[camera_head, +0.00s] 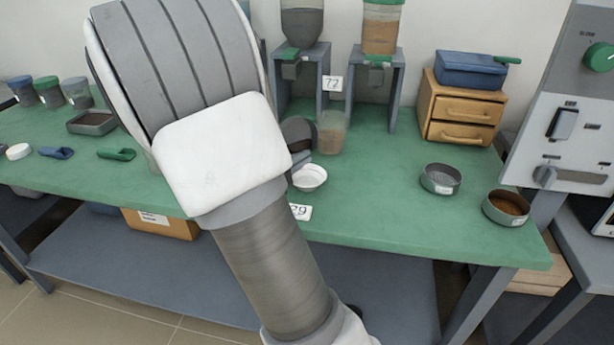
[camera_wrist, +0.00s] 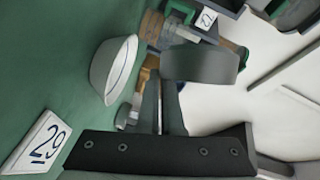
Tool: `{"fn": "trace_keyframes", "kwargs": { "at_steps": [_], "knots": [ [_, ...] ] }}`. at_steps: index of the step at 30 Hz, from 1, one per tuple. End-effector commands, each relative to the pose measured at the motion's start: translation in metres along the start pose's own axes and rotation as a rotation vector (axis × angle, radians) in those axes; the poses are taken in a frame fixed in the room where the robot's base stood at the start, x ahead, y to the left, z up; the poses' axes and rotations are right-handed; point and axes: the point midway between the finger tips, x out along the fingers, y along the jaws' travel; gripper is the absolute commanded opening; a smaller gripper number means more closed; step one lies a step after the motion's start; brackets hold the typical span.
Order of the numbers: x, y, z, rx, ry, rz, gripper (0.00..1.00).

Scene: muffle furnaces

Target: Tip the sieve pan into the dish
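My gripper (camera_wrist: 162,88) is shut on the wall of a dark grey round sieve pan (camera_wrist: 205,63). In the head view the pan (camera_head: 298,130) shows partly behind my arm, tilted on its side and raised above the bench. The white dish (camera_head: 311,177) sits on the green bench, just below and slightly right of the pan. The dish also shows in the wrist view (camera_wrist: 113,70), to the left of the pan and apart from it. The pan's inside is not clearly visible, so I cannot tell its contents.
A number 29 card (camera_head: 300,212) is at the bench's front edge by the dish. A jar (camera_head: 331,132) stands close behind. Two grey pans (camera_head: 441,179) (camera_head: 507,207) stand on the right. Drawers (camera_head: 461,108) and dispensers (camera_head: 376,70) line the back.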

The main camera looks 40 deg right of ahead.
Motion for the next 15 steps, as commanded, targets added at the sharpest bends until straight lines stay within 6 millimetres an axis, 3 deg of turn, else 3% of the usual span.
{"fn": "trace_keyframes", "kwargs": {
  "at_steps": [15],
  "knots": [
    [0.0004, 0.0035, 0.0010, 0.096, 0.000, -0.041, 0.00]
  ]
}}
